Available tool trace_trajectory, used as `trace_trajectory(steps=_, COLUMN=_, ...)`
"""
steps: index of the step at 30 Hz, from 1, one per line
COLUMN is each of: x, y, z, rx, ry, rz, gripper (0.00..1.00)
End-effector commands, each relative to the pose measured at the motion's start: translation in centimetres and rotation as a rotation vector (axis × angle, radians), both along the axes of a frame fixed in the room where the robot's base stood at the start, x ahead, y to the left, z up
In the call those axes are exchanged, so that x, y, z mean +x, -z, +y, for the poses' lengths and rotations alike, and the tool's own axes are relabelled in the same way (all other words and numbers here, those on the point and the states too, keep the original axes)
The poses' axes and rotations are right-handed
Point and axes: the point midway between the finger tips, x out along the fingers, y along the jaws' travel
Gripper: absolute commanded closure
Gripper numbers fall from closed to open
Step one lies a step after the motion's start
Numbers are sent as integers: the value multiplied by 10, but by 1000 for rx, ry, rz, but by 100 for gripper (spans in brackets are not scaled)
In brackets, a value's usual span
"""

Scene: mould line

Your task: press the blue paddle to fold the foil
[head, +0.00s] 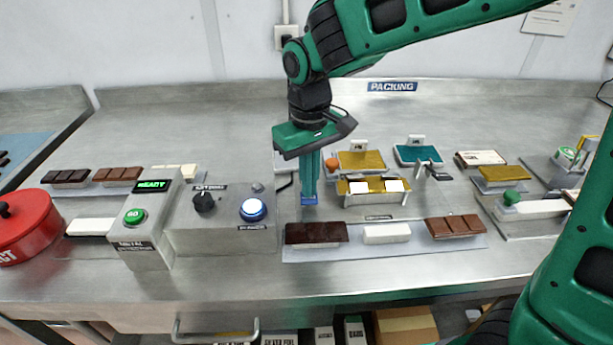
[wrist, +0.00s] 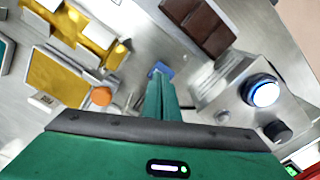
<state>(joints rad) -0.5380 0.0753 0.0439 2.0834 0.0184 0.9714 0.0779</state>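The small blue paddle (head: 309,199) shows right at my fingertips, left of the folding stand. It also shows in the wrist view (wrist: 160,69), partly hidden by the fingers. The gold foil (head: 372,183) lies on the stand with two white blocks on it; it shows at upper left in the wrist view (wrist: 88,38). My gripper (head: 309,190) points straight down, its teal fingers together with nothing seen between them. I cannot tell whether the tips touch the paddle or hover just above it.
A grey control box with a lit blue button (head: 253,209) and black knob (head: 203,201) stands to the left. A tray (head: 410,244) with chocolate bars and a white bar lies in front. An orange knob (head: 332,164) and a gold foil pad (head: 361,161) are behind.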

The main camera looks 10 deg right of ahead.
Motion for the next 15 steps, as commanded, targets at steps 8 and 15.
trace_trajectory(steps=8, x=0, y=-14, z=0, rx=-1, ry=-1, rz=2, gripper=100)
trace_trajectory(steps=15, x=0, y=-27, z=0, rx=0, ry=-1, rz=1, gripper=100)
